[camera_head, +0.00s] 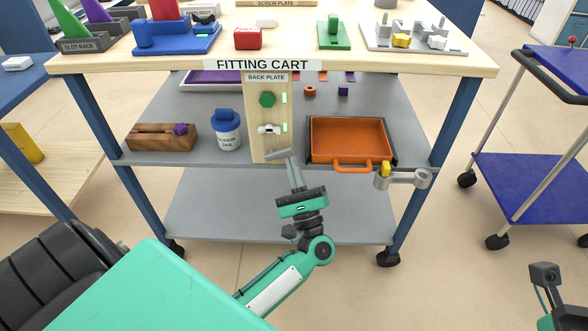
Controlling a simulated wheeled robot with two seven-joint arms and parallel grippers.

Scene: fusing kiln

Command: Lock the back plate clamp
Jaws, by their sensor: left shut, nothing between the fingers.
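The back plate (257,142) is an upright pale wooden board under the label BACK PLATE, at the front of the fitting cart. It bears a green hexagon (267,99), a small silver-white fitting (268,129) and green strips along its right side. A grey bar (276,155) lies slanted across its lower end; I cannot tell surely whether this is the clamp's lever. My left gripper (292,165) reaches up from below with its fingers shut and empty. Its tips are at or very close to the bar's right end; contact is unclear. My right gripper's fingers are not shown.
An orange drawer tray (350,137) with a handle is close right of my left gripper. A grey bracket with a yellow piece (386,170) juts out beside it. A blue-lidded jar (227,130) and wooden block (160,137) stand left. The lower shelf (350,215) is bare.

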